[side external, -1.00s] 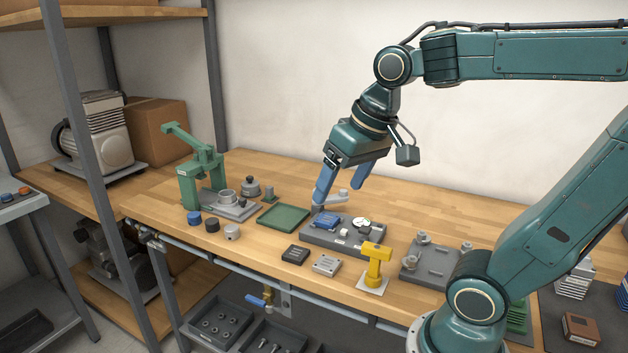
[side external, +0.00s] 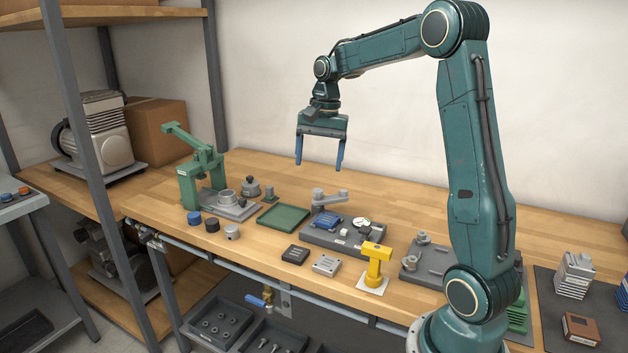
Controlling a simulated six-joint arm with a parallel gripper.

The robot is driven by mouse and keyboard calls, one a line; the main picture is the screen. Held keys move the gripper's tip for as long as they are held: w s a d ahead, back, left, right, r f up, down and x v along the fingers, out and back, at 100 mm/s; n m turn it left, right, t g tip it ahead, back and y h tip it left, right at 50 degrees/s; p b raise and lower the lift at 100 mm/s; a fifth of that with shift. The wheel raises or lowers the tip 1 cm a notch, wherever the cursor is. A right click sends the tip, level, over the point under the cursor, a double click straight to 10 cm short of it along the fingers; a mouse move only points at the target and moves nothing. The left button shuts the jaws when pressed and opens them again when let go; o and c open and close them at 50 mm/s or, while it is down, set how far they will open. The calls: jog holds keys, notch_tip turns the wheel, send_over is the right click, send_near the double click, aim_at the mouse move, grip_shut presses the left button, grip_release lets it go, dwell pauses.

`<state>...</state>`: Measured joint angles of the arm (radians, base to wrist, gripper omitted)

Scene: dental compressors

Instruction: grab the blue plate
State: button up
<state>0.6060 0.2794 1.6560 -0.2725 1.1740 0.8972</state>
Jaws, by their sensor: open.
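The blue plate (side external: 327,223) lies on a grey fixture block (side external: 345,240) near the middle of the bench. A grey clamp arm (side external: 329,198) stands on the fixture just behind the plate. A small white round part and a small pale block sit on the fixture to the plate's right. My gripper (side external: 319,168) hangs above and behind the fixture, pointing down, with its two blue fingers wide apart and nothing between them. It is well clear of the plate.
A green tray (side external: 283,218) lies left of the fixture, and a green press (side external: 197,172) stands further left. A yellow post (side external: 375,268) stands in front right. Dark and light small blocks (side external: 295,254) lie in front. The bench behind is clear.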

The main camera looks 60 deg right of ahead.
jog(key=d+f+m+y, duration=0.1)
jog(key=d+f+m, duration=0.2)
jog(key=d+f, duration=0.3)
jog(key=d, duration=0.3)
jog(key=shift+w+m+g, duration=0.25)
jog(key=shift+m+g, duration=0.05)
jog(key=shift+g, duration=0.1)
jog(key=shift+d, duration=0.1)
send_over(327, 218)
jog(key=shift+s+d+f, duration=0.1)
jog(key=shift+d+f, duration=0.1)
jog(key=shift+f, duration=1.95)
jog(key=shift+s+d+f, duration=0.1)
jog(key=shift+d+f, duration=0.05)
jog(key=shift+f, duration=1.95)
jog(key=shift+w+a+f, duration=0.1)
jog(key=shift+a+f, duration=0.05)
jog(key=shift+f, duration=1.15)
jog(key=shift+a+f, duration=0.15)
jog(key=shift+f, duration=1.1)
jog(key=c, duration=1.1)
